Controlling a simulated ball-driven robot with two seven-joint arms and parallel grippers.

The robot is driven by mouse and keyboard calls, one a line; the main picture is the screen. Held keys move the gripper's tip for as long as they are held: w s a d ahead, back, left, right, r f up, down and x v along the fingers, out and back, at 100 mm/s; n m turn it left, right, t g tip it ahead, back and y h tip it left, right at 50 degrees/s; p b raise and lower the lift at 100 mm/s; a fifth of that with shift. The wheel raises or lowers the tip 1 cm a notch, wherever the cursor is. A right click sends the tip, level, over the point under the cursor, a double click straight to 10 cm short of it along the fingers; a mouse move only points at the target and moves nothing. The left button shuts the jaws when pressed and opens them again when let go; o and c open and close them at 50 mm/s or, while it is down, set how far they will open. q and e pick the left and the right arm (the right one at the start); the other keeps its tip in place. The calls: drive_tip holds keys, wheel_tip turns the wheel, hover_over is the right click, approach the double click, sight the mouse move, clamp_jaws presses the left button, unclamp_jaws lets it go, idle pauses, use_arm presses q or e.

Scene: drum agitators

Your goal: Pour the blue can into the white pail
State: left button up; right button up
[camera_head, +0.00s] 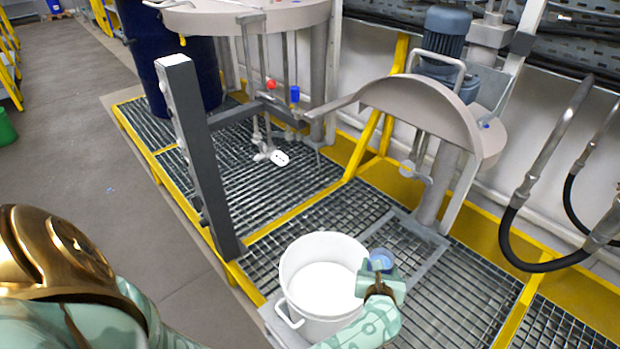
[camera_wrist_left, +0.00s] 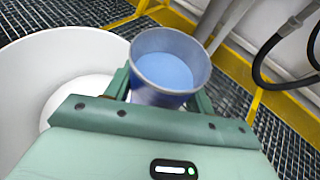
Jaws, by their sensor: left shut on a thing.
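The blue can (camera_head: 381,260) is at the right rim of the white pail (camera_head: 300,262) in the head view. My left gripper (camera_head: 380,284) is shut on the can. In the left wrist view, the can (camera_wrist_left: 168,62) sits between the two fingers of my left gripper (camera_wrist_left: 160,92), its open mouth in view and a light blue inside showing. The can looks close to upright. The white pail (camera_wrist_left: 62,48) is to its left there, with white showing inside. The can's lower part is hidden by the gripper. My right gripper is not in view.
The pail stands on a metal grating (camera_head: 340,218) with yellow edges. A dark post (camera_head: 200,165) rises to its left. A grey half-round cover (camera_head: 425,105) with a motor (camera_head: 447,30) is behind it. Black hoses (camera_head: 510,235) hang at the right.

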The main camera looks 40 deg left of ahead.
use_arm(q)
drive_tip(key=shift+a, duration=0.1)
drive_tip(key=shift+r, duration=0.2)
drive_tip(key=shift+s+a+r+n+p, duration=0.1)
drive_tip(key=shift+a+r+n+p, duration=0.05)
drive_tip(key=shift+n+p, duration=0.2)
drive_tip(key=shift+s+a+r+n+t+h+p, duration=0.15)
drive_tip(key=shift+a+n+t+h+p, duration=0.2)
drive_tip(key=shift+n+h, duration=0.15)
drive_tip(key=shift+s+f, duration=0.1)
drive_tip(key=shift+f, duration=0.15)
drive_tip(key=shift+s+a+f+n+h+b, duration=0.15)
drive_tip(key=shift+a+f+n+h+b, duration=0.15)
drive_tip(key=shift+a+n+h, duration=0.2)
drive_tip(key=shift+a+r+n, duration=0.1)
drive_tip(key=shift+r+n, duration=0.15)
drive_tip(key=shift+r, duration=0.1)
drive_tip(key=shift+s+a+r+n+t+p, duration=0.1)
drive_tip(key=shift+s+a+n+t+p, duration=0.15)
drive_tip(key=shift+n+t+p, duration=0.1)
drive_tip(key=shift+s+a+f+n+h+b, duration=0.15)
drive_tip(key=shift+a+f+n+h+b, duration=0.2)
drive_tip(key=shift+a+n+h+b, duration=0.2)
